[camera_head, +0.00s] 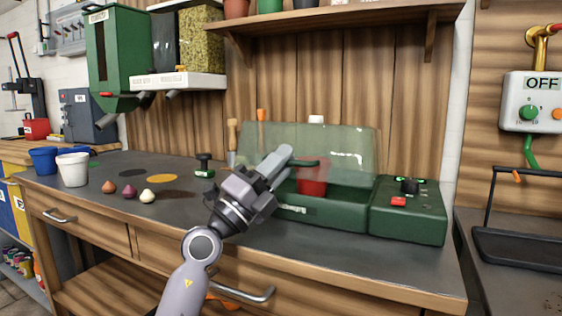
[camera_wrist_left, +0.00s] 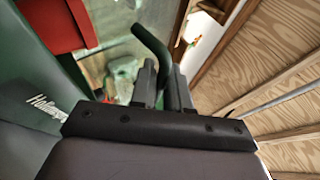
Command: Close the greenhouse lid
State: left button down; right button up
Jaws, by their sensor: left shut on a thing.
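The greenhouse (camera_head: 335,213) is a green box on the workbench. Its clear lid (camera_head: 350,145) stands raised, tilted up at the back. My left gripper (camera_head: 282,165) is at the front of the lid, shut on the dark green lid handle (camera_head: 304,163). In the left wrist view the curved handle (camera_wrist_left: 152,45) runs between the fingers (camera_wrist_left: 163,85). A red pot (camera_head: 312,180) stands inside the box, partly behind the lid and handle; its red also shows in the left wrist view (camera_wrist_left: 60,25). My right gripper is not in view.
A green control box (camera_head: 408,210) with a red button adjoins the greenhouse on the right. Several small bulbs (camera_head: 129,191) and a white pot (camera_head: 73,169) are on the left of the bench (camera_head: 100,222). A shelf (camera_head: 340,20) hangs above.

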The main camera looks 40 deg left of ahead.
pick_arm(q)
jog(key=c, duration=1.2)
grip_release()
jog(key=shift+f, duration=0.1)
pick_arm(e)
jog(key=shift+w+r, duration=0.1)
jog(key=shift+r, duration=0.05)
pick_arm(q)
jog(key=s+a, duration=0.1)
jog(key=s, duration=0.3)
jog(key=s+a+f, duration=0.1)
jog(key=s, duration=0.4)
jog(key=s+a+p, duration=0.1)
jog(key=s, duration=0.4)
jog(key=shift+a+f, duration=0.3)
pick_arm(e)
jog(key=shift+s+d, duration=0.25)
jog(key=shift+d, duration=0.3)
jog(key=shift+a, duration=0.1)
